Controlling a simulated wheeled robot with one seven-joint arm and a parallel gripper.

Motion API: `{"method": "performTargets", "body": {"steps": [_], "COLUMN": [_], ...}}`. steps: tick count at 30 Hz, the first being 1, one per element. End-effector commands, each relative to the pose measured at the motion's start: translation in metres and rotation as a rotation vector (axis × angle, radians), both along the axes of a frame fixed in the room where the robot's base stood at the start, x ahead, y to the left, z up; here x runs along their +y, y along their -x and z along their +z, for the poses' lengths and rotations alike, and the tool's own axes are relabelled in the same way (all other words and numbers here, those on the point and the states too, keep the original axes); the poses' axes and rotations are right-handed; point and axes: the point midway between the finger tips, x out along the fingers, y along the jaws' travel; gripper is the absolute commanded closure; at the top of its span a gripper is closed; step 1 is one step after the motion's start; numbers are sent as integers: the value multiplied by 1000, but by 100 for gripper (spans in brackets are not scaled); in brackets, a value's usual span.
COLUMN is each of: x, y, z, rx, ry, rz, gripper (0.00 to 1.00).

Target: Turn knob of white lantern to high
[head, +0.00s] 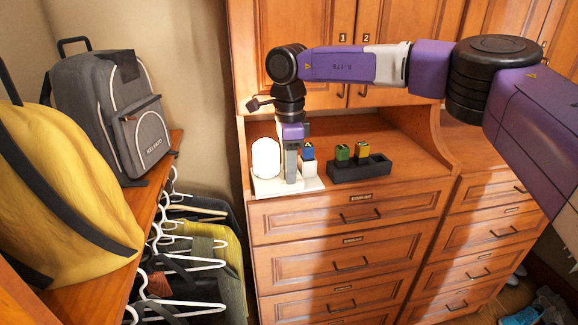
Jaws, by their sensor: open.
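The white lantern (266,158) has a rounded white globe and stands on a flat white base on top of the wooden dresser, near its left end. My gripper (291,180) reaches down just to the right of the globe, with its grey fingers low over the white base. The gripper is open, though its fingers look narrow from this side. I cannot tell whether a finger touches the lantern. The knob cannot be made out; the fingers may hide it.
A white block with a blue top (308,160) stands close to the right of my gripper. A black tray (347,174) with green and yellow blocks is further right. Cabinet doors rise behind. Bags and hangers are on the left. The dresser top right of the tray is clear.

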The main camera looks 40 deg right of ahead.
Motion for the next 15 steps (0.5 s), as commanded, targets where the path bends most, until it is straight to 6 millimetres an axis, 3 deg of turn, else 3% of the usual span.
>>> {"method": "performTargets", "body": {"steps": [2,9,15], "x": [0,0,0], "y": [0,0,0], "z": [0,0,0], "rx": [0,0,0], "ry": [0,0,0], "rz": [0,0,-4], "gripper": [56,100,100]}}
